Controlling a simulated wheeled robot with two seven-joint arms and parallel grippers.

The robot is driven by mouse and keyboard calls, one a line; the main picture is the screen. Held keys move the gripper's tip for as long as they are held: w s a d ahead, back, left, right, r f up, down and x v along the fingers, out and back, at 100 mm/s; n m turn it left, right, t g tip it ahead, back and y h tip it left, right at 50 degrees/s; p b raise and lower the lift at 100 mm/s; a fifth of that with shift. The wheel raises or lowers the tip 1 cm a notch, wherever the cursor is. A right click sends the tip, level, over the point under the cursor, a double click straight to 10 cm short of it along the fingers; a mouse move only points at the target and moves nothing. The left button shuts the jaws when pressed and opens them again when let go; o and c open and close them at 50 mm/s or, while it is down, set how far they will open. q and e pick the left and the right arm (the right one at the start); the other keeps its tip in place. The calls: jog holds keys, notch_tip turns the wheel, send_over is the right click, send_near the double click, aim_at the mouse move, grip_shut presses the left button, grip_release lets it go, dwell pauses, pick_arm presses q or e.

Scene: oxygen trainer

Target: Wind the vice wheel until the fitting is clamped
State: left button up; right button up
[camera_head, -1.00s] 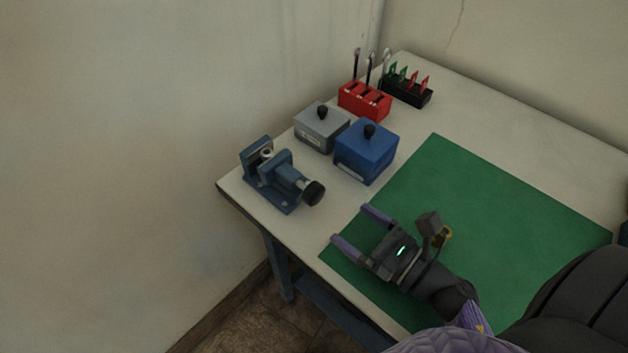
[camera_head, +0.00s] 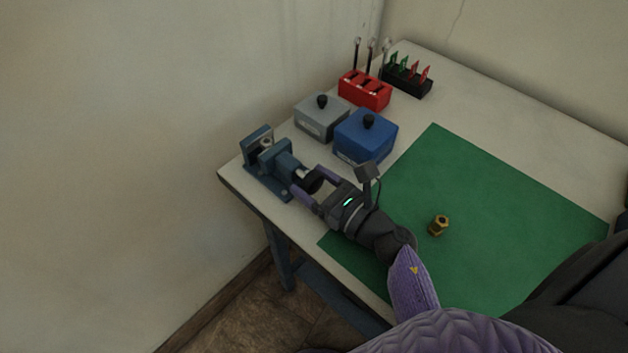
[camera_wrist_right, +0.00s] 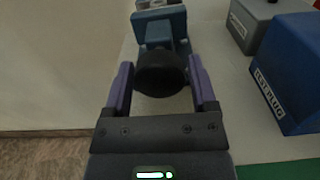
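The blue vice (camera_head: 262,172) stands at the table's left corner. A small metallic round piece (camera_head: 266,143) sits at its jaws; whether the jaws touch it cannot be made out. The vice's dark wheel (camera_head: 313,180) faces my right gripper (camera_head: 312,184). In the right wrist view, the black wheel (camera_wrist_right: 160,75) lies between the two purple fingers of my right gripper (camera_wrist_right: 160,80). The fingers are spread around the wheel, with a thin gap showing on the right side. My left gripper is not in view.
A brass fitting (camera_head: 438,225) stands on the green mat (camera_head: 510,200). A blue box (camera_head: 364,137) and a grey box (camera_head: 321,118) with black knobs stand close behind the wheel. A red holder (camera_head: 365,92) and a black rack (camera_head: 406,82) are at the back.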

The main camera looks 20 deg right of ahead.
jog(key=c, duration=0.9)
jog(key=m+p, duration=0.1)
jog(key=m, duration=0.2)
jog(key=shift+m, duration=0.3)
jog(key=shift+a+m+p, duration=0.1)
jog(key=shift+m+p, duration=0.55)
jog(key=shift+m, duration=0.95)
jog(key=o, duration=1.3)
